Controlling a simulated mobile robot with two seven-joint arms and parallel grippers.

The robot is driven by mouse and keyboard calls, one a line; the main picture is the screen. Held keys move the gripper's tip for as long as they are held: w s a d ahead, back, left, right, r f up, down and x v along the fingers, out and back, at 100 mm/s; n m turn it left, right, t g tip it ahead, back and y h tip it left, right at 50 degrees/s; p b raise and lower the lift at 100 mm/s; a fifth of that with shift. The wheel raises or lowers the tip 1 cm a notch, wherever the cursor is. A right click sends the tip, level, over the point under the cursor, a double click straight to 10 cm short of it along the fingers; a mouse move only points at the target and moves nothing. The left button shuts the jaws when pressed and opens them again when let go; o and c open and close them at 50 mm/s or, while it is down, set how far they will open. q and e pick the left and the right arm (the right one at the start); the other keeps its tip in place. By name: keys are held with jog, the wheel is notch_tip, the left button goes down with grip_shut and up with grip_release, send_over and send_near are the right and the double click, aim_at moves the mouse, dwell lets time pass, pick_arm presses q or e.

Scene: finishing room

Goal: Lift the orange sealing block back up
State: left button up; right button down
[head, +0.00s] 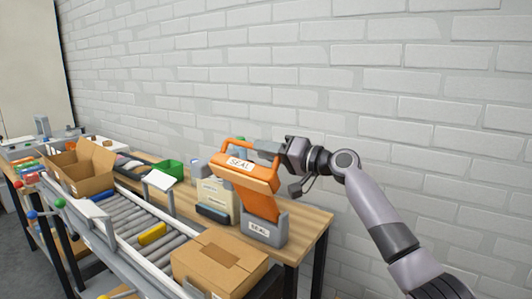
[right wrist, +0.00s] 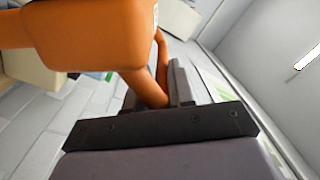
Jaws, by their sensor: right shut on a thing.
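The orange sealing block (head: 245,175) has a white SEAL label and a looped orange handle. It stands raised over a grey base (head: 265,231), also labelled SEAL, on the wooden table, and its lower orange part reaches down to that base. My right gripper (head: 267,150) is shut on the handle at the block's right side. In the right wrist view the orange block (right wrist: 90,35) fills the upper left, and the handle runs down to my right gripper (right wrist: 172,92); the fingertips are partly hidden by it. My left gripper is not in view.
An open cardboard box (head: 82,170) and a roller conveyor (head: 122,215) lie to the left. A closed cardboard box (head: 218,262) sits in front of the grey base. A green bin (head: 170,169) stands behind. A white brick wall (head: 300,80) closes off the back.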

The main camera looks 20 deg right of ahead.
jog(key=shift+d+r, duration=0.1)
jog(key=shift+r, duration=0.35)
jog(key=c, duration=1.1)
grip_release()
jog(key=shift+f, duration=0.15)
jog(key=shift+f, duration=0.1)
jog(key=shift+s+d+f, duration=0.1)
jog(key=shift+s+d, duration=0.05)
jog(key=shift+s, duration=0.05)
jog(key=b+v, duration=0.1)
jog(key=v, duration=0.5)
jog(key=shift+s+r+b, duration=0.2)
jog(key=shift+s+b, duration=0.05)
jog(key=shift+b, duration=0.1)
jog(key=shift+d, duration=0.1)
